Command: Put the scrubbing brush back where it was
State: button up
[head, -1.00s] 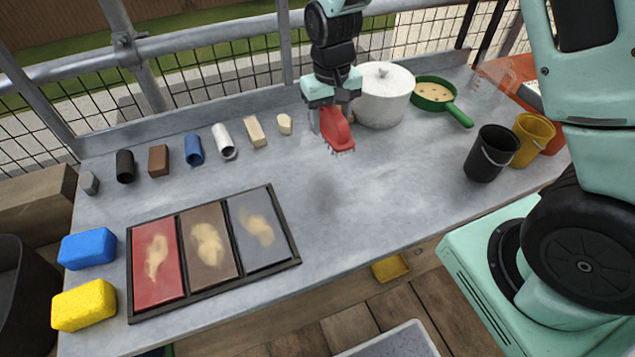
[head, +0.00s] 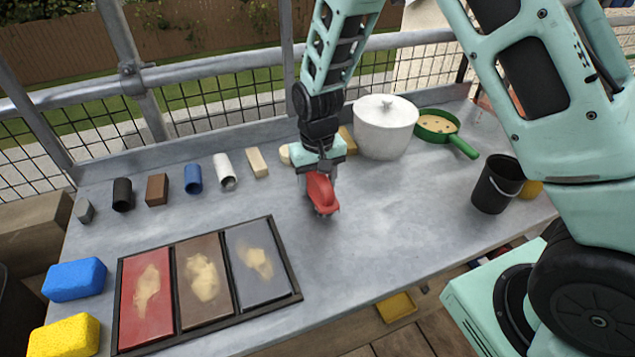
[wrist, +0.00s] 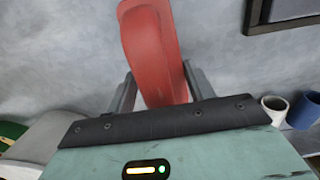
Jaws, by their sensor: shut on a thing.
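The red scrubbing brush (head: 321,194) is held in my gripper (head: 321,174), upright with its bristles down, low over the bare middle of the grey worktop (head: 390,210). I cannot tell whether the bristles touch the surface. In the wrist view the red brush body (wrist: 152,45) sits between the two fingers of my gripper (wrist: 160,90), which is shut on it. The bristles are hidden in the wrist view.
Behind the brush stand a white lidded pot (head: 385,130) and a green pan (head: 437,124). A black bucket (head: 493,186) is at right. A framed tray of three panels (head: 297,285) lies at left. Several small blocks and tubes line the back. Sponges (head: 74,279) lie far left.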

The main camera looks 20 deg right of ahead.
jog(key=shift+f, duration=0.45)
jog(key=shift+f, duration=0.15)
jog(key=o, duration=1)
